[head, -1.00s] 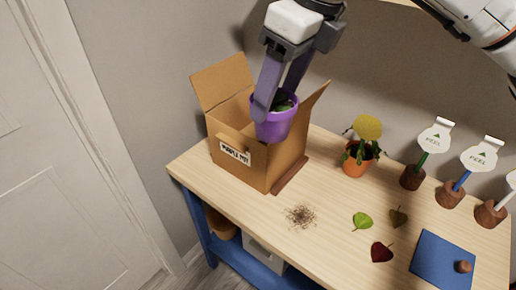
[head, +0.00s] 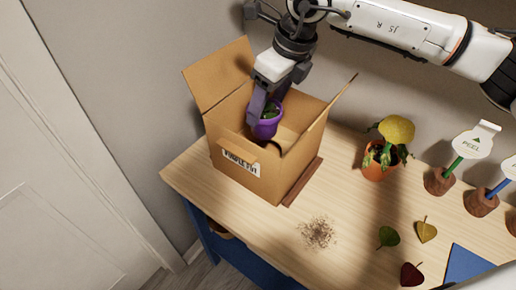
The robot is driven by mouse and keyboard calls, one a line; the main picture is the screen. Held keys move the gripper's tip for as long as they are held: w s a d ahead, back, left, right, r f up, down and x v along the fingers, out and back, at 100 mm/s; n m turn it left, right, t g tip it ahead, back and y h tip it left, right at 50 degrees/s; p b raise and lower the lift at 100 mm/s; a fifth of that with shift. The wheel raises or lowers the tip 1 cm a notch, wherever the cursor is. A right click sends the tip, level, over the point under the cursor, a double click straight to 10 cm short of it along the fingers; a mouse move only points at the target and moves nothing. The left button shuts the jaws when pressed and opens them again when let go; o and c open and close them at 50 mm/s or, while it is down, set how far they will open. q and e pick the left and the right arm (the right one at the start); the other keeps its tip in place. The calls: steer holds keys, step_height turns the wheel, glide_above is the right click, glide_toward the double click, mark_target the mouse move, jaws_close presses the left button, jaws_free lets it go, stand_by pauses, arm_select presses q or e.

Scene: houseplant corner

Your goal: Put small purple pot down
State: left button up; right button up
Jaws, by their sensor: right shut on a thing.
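The small purple pot (head: 266,128) has a green plant in it. It is inside the mouth of the open cardboard box (head: 241,189), whose label seems to read "PURPLE POT". My right gripper (head: 264,108) reaches down into the box from above and is shut on the pot's rim. The front wall and flap hide the box floor, so I cannot tell whether the pot touches the bottom. My left gripper is not in view.
An orange pot (head: 376,169) with a yellow-topped plant stands to the right of the box. Stands with "PEEL" tags (head: 465,146) are further right. Loose soil (head: 317,232) and several leaves (head: 388,237) lie in front. A blue mat (head: 464,264) is at the front right.

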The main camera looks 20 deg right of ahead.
mark_target(274, 112)
steer(key=shift+w+d+f, duration=0.25)
steer(key=shift+w+f, duration=0.1)
steer(key=shift+f, duration=0.15)
steer(key=shift+w+d+f, duration=0.25)
steer(key=shift+w+f, duration=0.05)
steer(key=shift+f, duration=0.2)
step_height(274, 112, down, 4)
steer(key=shift+r+p, duration=0.1)
steer(key=shift+p, duration=0.25)
steer(key=shift+f, duration=0.45)
step_height(274, 112, down, 5)
steer(key=shift+p, duration=0.4)
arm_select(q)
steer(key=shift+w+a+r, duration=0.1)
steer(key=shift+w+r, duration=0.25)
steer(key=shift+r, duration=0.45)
arm_select(e)
steer(key=shift+f+b, duration=0.35)
steer(key=shift+b, duration=0.05)
steer(key=o, duration=1.7)
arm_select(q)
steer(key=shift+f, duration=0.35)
